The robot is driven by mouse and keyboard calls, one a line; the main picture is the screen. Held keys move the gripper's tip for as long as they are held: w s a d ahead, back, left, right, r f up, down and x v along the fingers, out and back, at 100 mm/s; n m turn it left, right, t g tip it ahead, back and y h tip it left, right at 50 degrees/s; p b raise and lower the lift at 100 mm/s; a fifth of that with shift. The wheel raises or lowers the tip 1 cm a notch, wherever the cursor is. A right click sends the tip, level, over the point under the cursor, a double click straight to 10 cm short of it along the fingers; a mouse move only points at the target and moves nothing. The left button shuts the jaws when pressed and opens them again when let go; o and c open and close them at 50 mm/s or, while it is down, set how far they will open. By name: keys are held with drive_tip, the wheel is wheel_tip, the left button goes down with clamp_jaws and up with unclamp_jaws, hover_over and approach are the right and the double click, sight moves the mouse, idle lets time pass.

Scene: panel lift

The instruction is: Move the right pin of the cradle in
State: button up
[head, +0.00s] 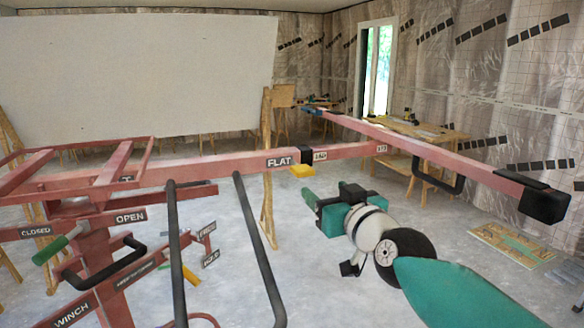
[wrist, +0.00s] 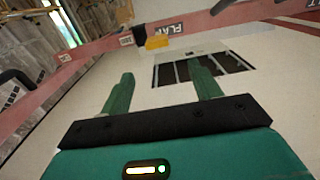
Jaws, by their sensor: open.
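The cradle is a red steel frame with a long cross bar (head: 220,168) marked FLAT. A yellow piece (head: 302,171) hangs under a black collar on this bar, just right of the FLAT label; it looks like the pin's handle. It also shows in the wrist view as a yellow block (wrist: 157,42), beyond and above the fingers. My gripper (head: 328,192) is below and right of the yellow piece in the head view, apart from it. Its two green fingers (wrist: 163,82) are spread with nothing between them. The pin's shaft is not visible.
A long red bar (head: 440,158) with a black end and black handle reaches toward the right front. Black upright rails (head: 258,250) stand before me. A lever (head: 55,247) sits between CLOSED and OPEN labels. A large white panel (head: 140,75) stands behind; wooden workbenches (head: 430,135) stand at the wall.

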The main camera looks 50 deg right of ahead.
approach(303, 169)
drive_tip(key=x, duration=0.4)
drive_tip(key=shift+w+d, duration=0.15)
drive_tip(key=shift+w, duration=0.1)
drive_tip(key=x, duration=0.5)
drive_tip(key=shift+w+d, duration=0.2)
drive_tip(key=shift+w, duration=0.1)
drive_tip(key=shift+s, duration=0.1)
drive_tip(key=shift+c, duration=0.2)
clamp_jaws()
drive_tip(key=x, duration=0.3)
drive_tip(key=shift+w+d, duration=0.15)
drive_tip(key=shift+w, duration=0.1)
